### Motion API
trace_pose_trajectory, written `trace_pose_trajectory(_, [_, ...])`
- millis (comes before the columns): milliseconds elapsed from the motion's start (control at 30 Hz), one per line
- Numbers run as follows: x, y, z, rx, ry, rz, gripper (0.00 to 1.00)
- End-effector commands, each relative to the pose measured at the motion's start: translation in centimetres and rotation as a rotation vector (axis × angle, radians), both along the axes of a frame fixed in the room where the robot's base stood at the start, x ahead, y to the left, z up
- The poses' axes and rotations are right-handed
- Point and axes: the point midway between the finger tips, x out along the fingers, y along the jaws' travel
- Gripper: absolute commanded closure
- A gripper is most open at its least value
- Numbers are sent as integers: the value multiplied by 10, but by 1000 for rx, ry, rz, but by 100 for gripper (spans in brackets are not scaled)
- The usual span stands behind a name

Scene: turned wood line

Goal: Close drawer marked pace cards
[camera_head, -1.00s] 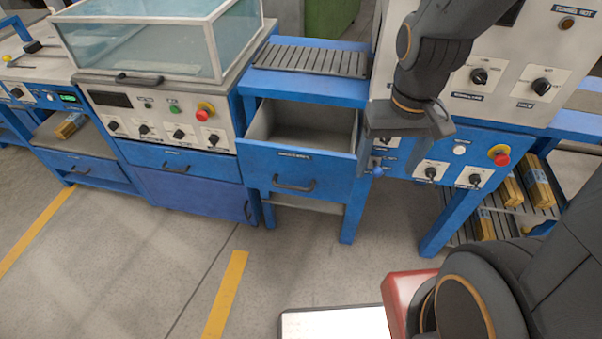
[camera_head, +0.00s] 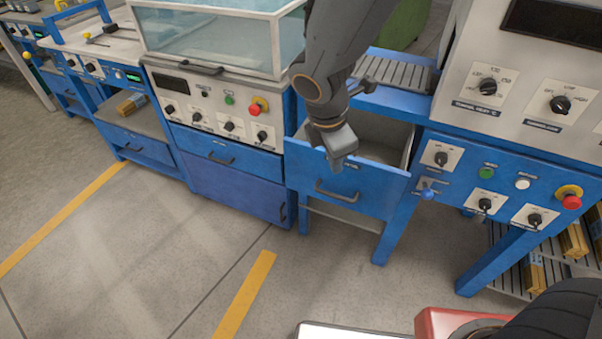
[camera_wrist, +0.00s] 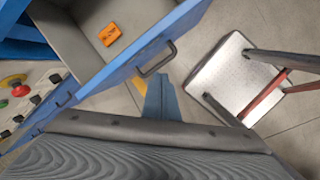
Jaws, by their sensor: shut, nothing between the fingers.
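An open blue drawer (camera_head: 375,197) with a grey inside and a dark bar handle (camera_head: 337,192) sticks out under the roller-topped blue stand. Its small label is partly hidden behind my gripper, and I cannot read it. In the wrist view the drawer front (camera_wrist: 125,65) runs diagonally, with its handle (camera_wrist: 157,60) facing outward. An orange item (camera_wrist: 110,34) lies inside. My gripper (camera_head: 343,160) is shut and empty, pointing down at the drawer front's upper edge in the head view. I cannot tell whether it touches.
Left of it stands a glass-topped machine (camera_head: 215,95) with a shut drawer (camera_head: 222,152) below its knobs. To the right is a control panel (camera_head: 500,185) with knobs and a red button (camera_head: 571,202).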

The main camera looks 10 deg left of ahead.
Motion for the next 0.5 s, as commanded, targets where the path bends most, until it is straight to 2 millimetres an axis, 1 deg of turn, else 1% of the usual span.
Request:
trace_pose_trajectory(33, [0,25,-8,-36,-1,161,100])
trace_pose_trajectory(100, [-1,53,-13,-88,-7,365,100])
trace_pose_trajectory(200, [-4,84,-19,-144,-15,583,100])
trace_pose_trajectory(300, [-6,102,-22,-182,-22,715,100])
trace_pose_trajectory(333, [-6,105,-22,-189,-23,738,100])
trace_pose_trajectory(400, [-6,109,-24,-198,-24,768,100])
trace_pose_trajectory(500, [-4,109,-31,-201,-23,776,100])
